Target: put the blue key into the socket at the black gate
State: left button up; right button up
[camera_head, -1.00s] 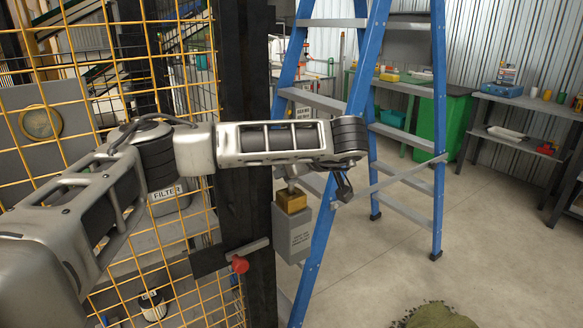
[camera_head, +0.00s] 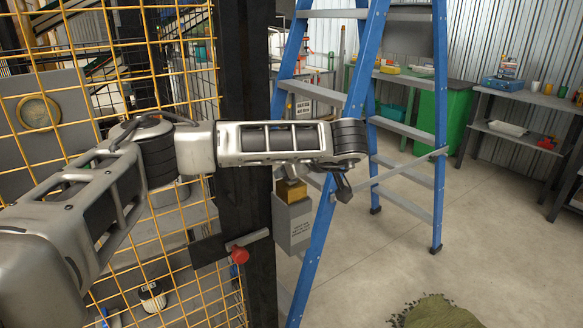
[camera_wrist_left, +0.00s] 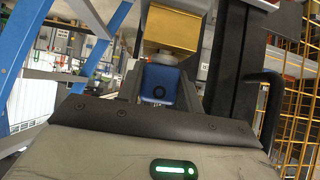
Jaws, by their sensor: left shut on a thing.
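The blue key (camera_wrist_left: 158,90) shows in the left wrist view between the fingers of my left gripper (camera_wrist_left: 160,78), which is shut on it. A brass block (camera_wrist_left: 172,28) stands right beyond the key; in the head view this brass block (camera_head: 291,190) tops a grey box (camera_head: 293,225) beside the black gate post (camera_head: 246,170). I take this for the socket. In the head view my left wrist is just above the brass block and hides the key. I cannot tell whether the key touches or enters the socket. My right gripper is out of view.
Yellow mesh (camera_head: 205,262) lies left of the post, with a latch and red knob (camera_head: 240,255) low on the post. A blue stepladder (camera_head: 318,225) stands close on the right. Open floor and a green mound (camera_head: 438,313) lie further right.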

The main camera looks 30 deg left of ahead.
pick_arm(q)
jog(key=shift+f, duration=0.4)
jog(key=o, duration=1.1)
jog(key=v, duration=1.6)
